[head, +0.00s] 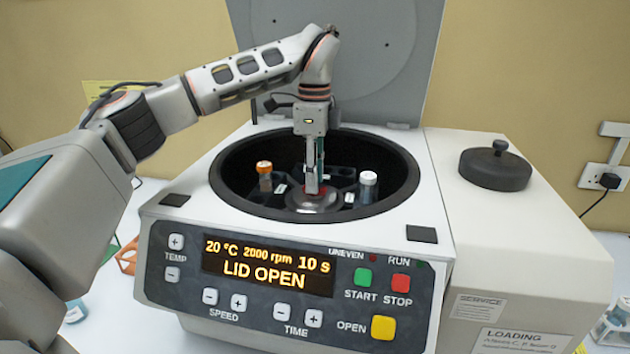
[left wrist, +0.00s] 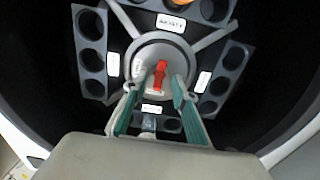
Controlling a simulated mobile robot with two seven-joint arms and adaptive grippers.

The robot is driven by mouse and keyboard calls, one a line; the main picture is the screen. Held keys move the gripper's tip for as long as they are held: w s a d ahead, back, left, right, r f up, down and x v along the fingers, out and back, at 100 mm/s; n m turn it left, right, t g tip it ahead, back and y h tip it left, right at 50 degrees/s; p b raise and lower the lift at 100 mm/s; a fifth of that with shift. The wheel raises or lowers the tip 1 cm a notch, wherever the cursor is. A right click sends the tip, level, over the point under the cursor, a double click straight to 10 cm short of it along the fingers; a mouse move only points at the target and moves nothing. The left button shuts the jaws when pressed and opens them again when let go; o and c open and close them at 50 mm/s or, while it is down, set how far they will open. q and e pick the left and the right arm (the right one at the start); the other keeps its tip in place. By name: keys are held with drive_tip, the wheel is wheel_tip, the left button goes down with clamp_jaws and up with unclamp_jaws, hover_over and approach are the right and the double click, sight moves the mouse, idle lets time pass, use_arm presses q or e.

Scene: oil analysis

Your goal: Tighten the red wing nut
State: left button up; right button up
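The red wing nut (left wrist: 160,74) stands upright on the round grey hub (left wrist: 148,50) at the rotor's centre, seen from above in the left wrist view. The rotor sits in the centrifuge's black bowl (head: 228,188) in the head view, where the gripper largely hides the nut. My left gripper (head: 313,190) points straight down over the hub. In the left wrist view its two green-lined fingers (left wrist: 157,90) are spread apart, with the nut between or just beyond their tips. I see no contact with the nut. My right gripper is not in view.
The centrifuge lid (head: 395,60) stands open behind the arm. An orange-capped bottle (head: 264,172) and a white-capped bottle (head: 368,188) sit in the rotor on either side of the gripper. A black knobbed disc (head: 495,168) lies on the right deck. The display (head: 268,267) reads LID OPEN.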

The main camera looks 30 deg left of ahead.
use_arm(q)
drive_tip(key=shift+f, duration=0.75)
clamp_jaws()
drive_tip(key=shift+m, duration=0.5)
drive_tip(key=m, duration=0.3)
drive_tip(key=shift+m, duration=0.4)
drive_tip(key=m, duration=0.9)
drive_tip(key=shift+m, duration=2)
